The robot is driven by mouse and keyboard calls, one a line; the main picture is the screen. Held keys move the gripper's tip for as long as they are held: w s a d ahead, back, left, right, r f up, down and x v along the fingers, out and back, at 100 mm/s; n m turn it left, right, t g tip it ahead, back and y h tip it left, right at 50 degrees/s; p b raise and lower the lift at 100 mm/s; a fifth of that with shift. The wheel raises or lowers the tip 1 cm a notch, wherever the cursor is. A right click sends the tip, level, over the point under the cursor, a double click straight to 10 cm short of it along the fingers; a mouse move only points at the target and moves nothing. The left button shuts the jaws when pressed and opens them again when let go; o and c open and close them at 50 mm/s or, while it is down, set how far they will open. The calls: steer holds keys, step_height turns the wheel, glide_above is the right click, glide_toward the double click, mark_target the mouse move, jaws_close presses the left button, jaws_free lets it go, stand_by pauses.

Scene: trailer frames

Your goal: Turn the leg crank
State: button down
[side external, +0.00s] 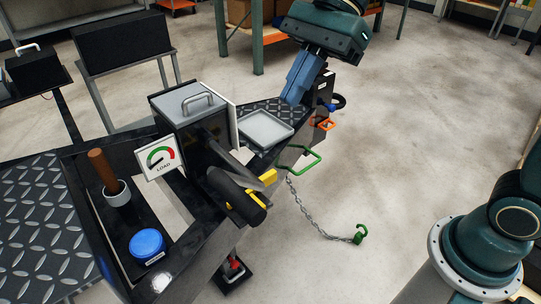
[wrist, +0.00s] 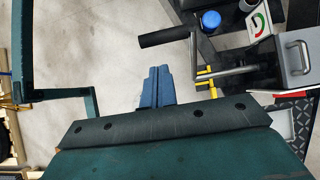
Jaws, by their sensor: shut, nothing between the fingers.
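The leg crank shows in the side view as a grey arm (side external: 230,155) with a thick black grip (side external: 237,196), on the near side of the black trailer frame. In the wrist view its black grip (wrist: 163,37) and grey bar (wrist: 194,55) lie beyond my fingertips, toward the top. My gripper (side external: 293,99) has blue fingers pressed together and pointing down, at the far right end of the trailer. It also shows in the wrist view (wrist: 156,70), shut and empty, apart from the crank.
A grey box with a handle (side external: 190,102), a LOAD gauge (side external: 159,157) and a grey tray (side external: 265,130) sit by the crank. A chain (side external: 302,207) hangs to the floor. Open concrete lies right.

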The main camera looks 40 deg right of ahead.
mark_target(235, 195)
steer(key=shift+a+f, duration=0.15)
steer(key=x, duration=1.3)
steer(key=shift+a+f, duration=0.2)
steer(key=shift+f, duration=0.05)
steer(key=shift+a+f, duration=0.1)
steer(key=shift+a, duration=0.1)
steer(key=shift+a+f+h, duration=0.4)
steer(key=shift+a+h, duration=0.15)
steer(key=shift+a, duration=0.1)
steer(key=shift+a+f+h, duration=0.4)
steer(key=shift+a+h, duration=0.15)
steer(key=shift+a, duration=0.15)
steer(key=a+f+h, duration=0.3)
steer(key=f, duration=0.6)
steer(key=a+f+h, duration=0.3)
steer(key=f+h, duration=0.1)
steer(key=f, duration=0.5)
steer(key=shift+a, duration=0.1)
